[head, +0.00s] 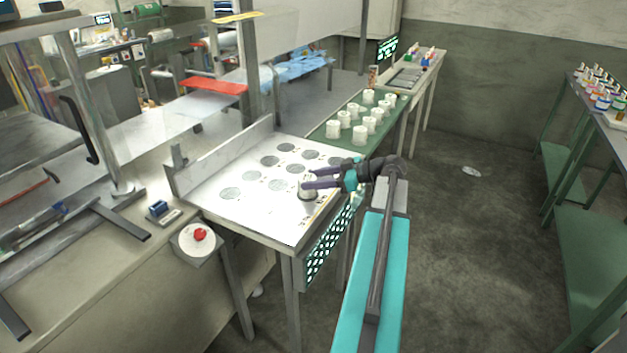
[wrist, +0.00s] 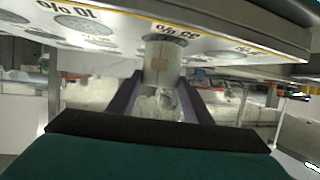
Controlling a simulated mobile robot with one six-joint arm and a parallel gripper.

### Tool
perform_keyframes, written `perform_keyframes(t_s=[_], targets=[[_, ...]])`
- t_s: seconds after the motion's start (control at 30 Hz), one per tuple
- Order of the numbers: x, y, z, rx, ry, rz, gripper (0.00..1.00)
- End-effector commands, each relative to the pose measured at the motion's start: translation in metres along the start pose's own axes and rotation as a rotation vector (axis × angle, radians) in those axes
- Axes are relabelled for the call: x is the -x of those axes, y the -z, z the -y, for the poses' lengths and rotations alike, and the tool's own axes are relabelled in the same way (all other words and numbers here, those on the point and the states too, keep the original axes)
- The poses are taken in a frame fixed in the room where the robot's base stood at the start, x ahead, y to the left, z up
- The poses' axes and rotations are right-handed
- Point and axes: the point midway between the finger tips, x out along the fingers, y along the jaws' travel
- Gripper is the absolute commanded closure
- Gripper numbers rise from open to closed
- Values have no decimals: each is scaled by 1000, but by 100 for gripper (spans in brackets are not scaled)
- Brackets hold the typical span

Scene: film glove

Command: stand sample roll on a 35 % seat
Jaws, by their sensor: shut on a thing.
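My gripper (head: 312,185) is shut on a white sample roll (head: 307,191), with one finger on each side of it. The roll is upright at the front row of the white plate, over a round dark seat, and hides part of it. The plate (head: 232,216) has several other round grey seats, which look empty.
Several white rolls (head: 360,133) stand on a green table behind the plate. A raised wall (head: 225,157) runs along the plate's left edge. A red button (head: 200,235) sits in front. The floor to the right (head: 470,250) is mostly clear, before a green shelf (head: 592,220).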

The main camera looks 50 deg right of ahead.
Motion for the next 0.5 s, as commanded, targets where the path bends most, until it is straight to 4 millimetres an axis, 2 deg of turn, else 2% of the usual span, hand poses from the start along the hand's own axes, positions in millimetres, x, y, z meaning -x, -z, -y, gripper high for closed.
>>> perform_keyframes(t_s=[0.5], targets=[[-2, -7, 0, 1, -1, -1, 80]])
